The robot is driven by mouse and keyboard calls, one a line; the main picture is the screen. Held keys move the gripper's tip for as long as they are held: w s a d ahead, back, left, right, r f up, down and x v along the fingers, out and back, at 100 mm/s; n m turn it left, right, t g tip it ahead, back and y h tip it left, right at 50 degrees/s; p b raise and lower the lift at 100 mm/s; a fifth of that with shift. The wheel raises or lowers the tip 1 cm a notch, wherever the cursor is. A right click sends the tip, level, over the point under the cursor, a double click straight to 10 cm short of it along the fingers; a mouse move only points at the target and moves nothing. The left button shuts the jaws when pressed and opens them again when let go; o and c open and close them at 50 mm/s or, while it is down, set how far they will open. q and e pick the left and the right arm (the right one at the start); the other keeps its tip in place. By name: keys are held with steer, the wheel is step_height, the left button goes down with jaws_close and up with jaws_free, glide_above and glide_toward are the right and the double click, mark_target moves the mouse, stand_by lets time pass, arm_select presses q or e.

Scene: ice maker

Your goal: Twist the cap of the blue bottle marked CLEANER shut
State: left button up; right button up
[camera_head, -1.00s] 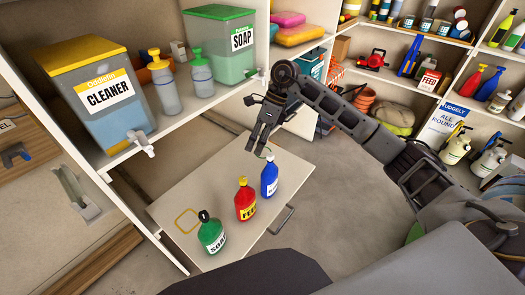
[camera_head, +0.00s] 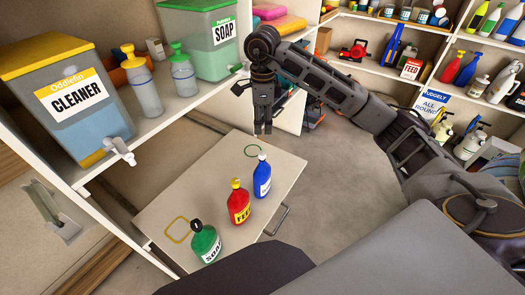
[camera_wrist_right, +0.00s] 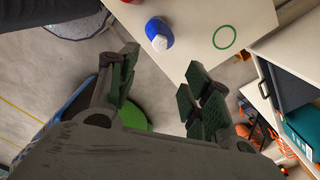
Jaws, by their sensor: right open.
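A blue bottle (camera_head: 263,182) with a white cap (camera_head: 262,156) stands upright on the pull-out board (camera_head: 165,200); its label is too small to read. In the right wrist view the bottle (camera_wrist_right: 157,28) shows from above, near the top edge, its pale cap facing the camera. Whether the cap is tight I cannot tell. My right gripper (camera_head: 264,130) is open and empty, pointing down, above and beyond the bottle, apart from it. In the wrist view its fingers (camera_wrist_right: 161,65) are spread with nothing between them. My left gripper is not in view.
A red bottle (camera_head: 239,206) and a green bottle (camera_head: 205,246) stand beside the blue one. A green ring (camera_head: 252,151) and a yellow ring (camera_head: 177,229) mark the board. A CLEANER dispenser (camera_head: 112,120) and SOAP dispenser (camera_head: 205,60) sit on the shelf above.

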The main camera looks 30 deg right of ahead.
mark_target(263, 153)
steer(key=shift+f, duration=6.7)
steer(key=shift+c, duration=0.5)
steer(key=c, duration=0.9)
steer(key=shift+c, duration=0.2)
